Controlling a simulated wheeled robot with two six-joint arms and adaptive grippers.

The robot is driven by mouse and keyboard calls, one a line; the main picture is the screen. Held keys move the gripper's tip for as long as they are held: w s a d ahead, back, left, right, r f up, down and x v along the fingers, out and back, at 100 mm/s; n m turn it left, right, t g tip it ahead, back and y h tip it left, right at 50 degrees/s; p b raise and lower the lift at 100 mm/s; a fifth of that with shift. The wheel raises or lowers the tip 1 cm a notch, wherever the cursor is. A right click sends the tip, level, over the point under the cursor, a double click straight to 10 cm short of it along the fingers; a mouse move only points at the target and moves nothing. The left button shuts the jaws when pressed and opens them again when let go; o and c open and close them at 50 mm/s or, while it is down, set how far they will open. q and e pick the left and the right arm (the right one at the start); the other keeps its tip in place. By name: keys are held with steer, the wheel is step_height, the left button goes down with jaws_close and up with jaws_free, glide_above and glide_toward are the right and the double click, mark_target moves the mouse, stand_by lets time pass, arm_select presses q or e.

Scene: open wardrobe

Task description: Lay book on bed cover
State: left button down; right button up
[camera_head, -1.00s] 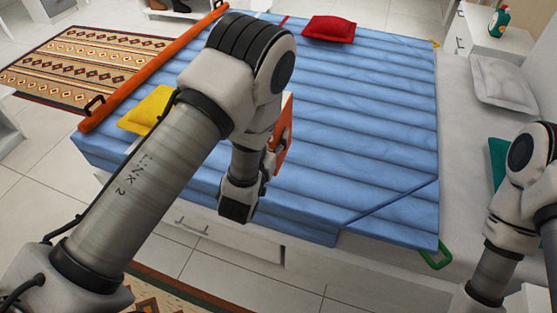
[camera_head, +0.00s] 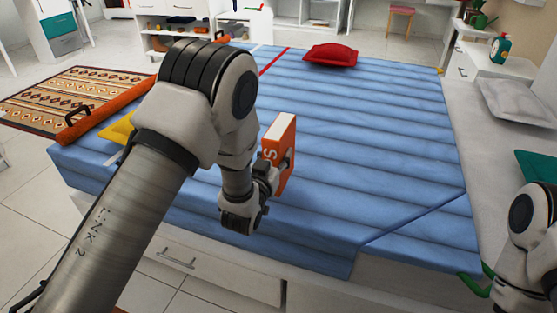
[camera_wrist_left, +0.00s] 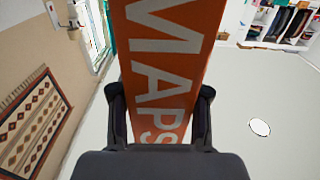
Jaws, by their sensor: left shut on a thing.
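The book (camera_head: 279,152) is orange with white page edges, and it stands upright above the near part of the blue bed cover (camera_head: 370,150). My left gripper (camera_head: 277,176) is shut on the book. In the left wrist view the book (camera_wrist_left: 165,60) shows the letters MAPS and sits between both fingers of the left gripper (camera_wrist_left: 160,115). I cannot tell whether its lower edge touches the cover. My right arm shows at the right edge of the head view, but its gripper is out of view.
A red cushion (camera_head: 330,54) lies at the far end of the cover. A yellow cushion (camera_head: 118,130) and an orange roll (camera_head: 105,112) lie at the left. The middle and right of the cover are clear. A grey cushion (camera_head: 515,101) lies at the right.

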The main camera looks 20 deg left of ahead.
arm_select(q)
steer(key=w+f, duration=0.1)
steer(key=w+f+b, duration=0.1)
steer(key=w, duration=0.1)
steer(key=w+a+f, duration=0.1)
steer(key=w+f, duration=0.1)
steer(key=shift+f+b, duration=0.1)
steer(key=shift+b, duration=0.3)
steer(key=shift+s, duration=0.1)
steer(key=c, duration=0.6)
jaws_free()
steer(key=shift+o, duration=0.2)
